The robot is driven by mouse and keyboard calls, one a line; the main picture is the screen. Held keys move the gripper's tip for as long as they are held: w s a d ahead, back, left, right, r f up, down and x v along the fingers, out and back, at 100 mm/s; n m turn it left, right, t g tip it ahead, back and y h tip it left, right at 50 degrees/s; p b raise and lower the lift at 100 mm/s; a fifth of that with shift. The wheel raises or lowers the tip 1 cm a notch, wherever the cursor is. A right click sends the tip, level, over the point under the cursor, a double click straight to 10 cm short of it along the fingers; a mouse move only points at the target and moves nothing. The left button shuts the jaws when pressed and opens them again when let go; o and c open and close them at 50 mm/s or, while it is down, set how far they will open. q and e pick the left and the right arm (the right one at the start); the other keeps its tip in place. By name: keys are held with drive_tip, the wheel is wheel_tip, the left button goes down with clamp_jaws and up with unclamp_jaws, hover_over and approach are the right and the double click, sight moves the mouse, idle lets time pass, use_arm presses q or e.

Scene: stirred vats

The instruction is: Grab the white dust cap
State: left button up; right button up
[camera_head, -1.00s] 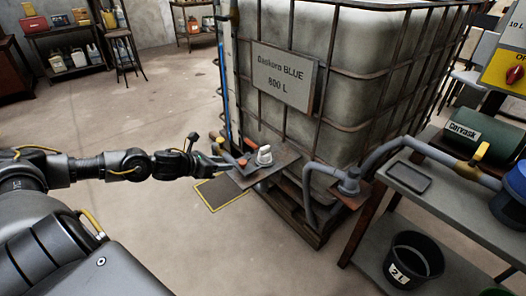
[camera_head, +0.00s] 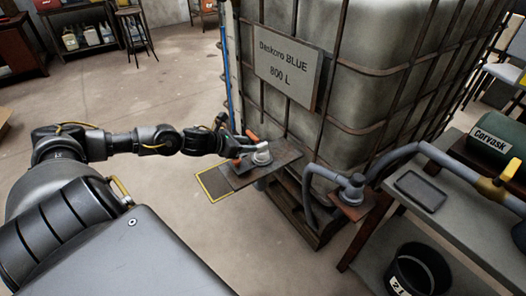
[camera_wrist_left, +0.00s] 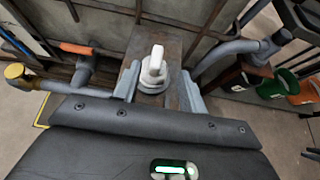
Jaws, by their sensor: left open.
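The white dust cap (camera_head: 262,155) has a round base and an upright grip tab. It sits on a small brown shelf plate (camera_head: 278,165) at the front of the caged tank, and also shows upright in the left wrist view (camera_wrist_left: 154,66). My left gripper (camera_head: 243,150) is at the cap's left in the head view. In the left wrist view its open fingers (camera_wrist_left: 160,88) are on either side of the cap, with visible gaps. The cap's lower edge is partly hidden in the head view. My right gripper is not in view.
The tank (camera_head: 370,75) stands behind the plate. An orange-handled valve (camera_wrist_left: 75,48) and grey pipe are close to the left of my gripper in the wrist view. A grey hose with a pump fitting (camera_head: 352,187) is to the right. Open floor (camera_head: 120,90) is on the left.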

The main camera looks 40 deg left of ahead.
sight(261, 145)
use_arm(q)
drive_tip(key=shift+x, duration=4.05)
drive_tip(key=shift+a+f, duration=0.15)
drive_tip(key=shift+a, duration=0.05)
clamp_jaws()
